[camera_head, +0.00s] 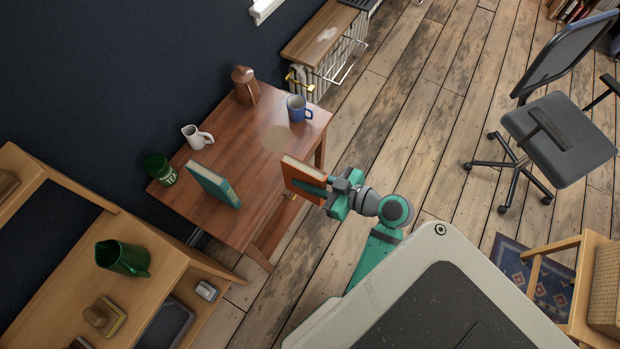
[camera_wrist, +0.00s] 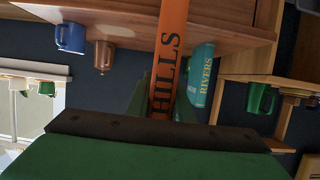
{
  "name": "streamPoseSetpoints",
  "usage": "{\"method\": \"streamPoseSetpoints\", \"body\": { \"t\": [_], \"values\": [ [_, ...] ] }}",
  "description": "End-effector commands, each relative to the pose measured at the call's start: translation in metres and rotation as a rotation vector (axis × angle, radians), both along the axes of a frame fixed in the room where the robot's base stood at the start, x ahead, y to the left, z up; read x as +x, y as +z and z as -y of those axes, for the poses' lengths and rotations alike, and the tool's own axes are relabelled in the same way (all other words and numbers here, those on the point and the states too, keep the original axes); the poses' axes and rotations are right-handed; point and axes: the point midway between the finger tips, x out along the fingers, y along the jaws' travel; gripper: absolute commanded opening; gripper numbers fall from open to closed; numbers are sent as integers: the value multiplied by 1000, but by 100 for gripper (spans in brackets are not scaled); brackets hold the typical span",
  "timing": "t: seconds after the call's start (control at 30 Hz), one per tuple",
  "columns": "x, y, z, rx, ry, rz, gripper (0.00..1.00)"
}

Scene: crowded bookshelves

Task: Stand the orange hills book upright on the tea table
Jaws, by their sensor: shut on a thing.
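The orange hills book (camera_head: 303,173) is in my gripper (camera_head: 328,189), at the front edge of the tea table (camera_head: 258,168) in the head view. In the wrist view the orange spine (camera_wrist: 168,60) reads HILLS and runs between the two green fingers. My gripper is shut on the book. The book looks upright in the head view; whether its lower edge touches the table top is hidden. A teal book, marked RIVERS in the wrist view (camera_wrist: 201,75), stands upright on the table (camera_head: 215,184) to the left of the orange book.
The table also holds a blue mug (camera_head: 298,108), a brown pot (camera_head: 245,86), a white jug (camera_head: 197,137) and a green tin (camera_head: 160,169). A pale round patch (camera_head: 277,139) lies on bare wood. A shelf with a green jug (camera_head: 123,258) stands lower left.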

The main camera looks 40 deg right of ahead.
Motion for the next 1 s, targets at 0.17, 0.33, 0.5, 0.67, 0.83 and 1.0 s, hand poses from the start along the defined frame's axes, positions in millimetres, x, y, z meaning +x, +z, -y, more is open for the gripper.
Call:
{"method": "streamPoseSetpoints", "body": {
  "t": [0.17,0.33,0.5,0.67,0.83,1.0],
  "values": [
    [21,1,-8,-1,4,2,0],
    [40,1,-15,0,3,2,0],
    [60,1,-24,-1,8,4,0],
    [78,1,-32,-1,11,2,0],
    [96,1,-38,-1,9,3,0],
    [115,1,-43,0,6,3,0]
  ]
}}
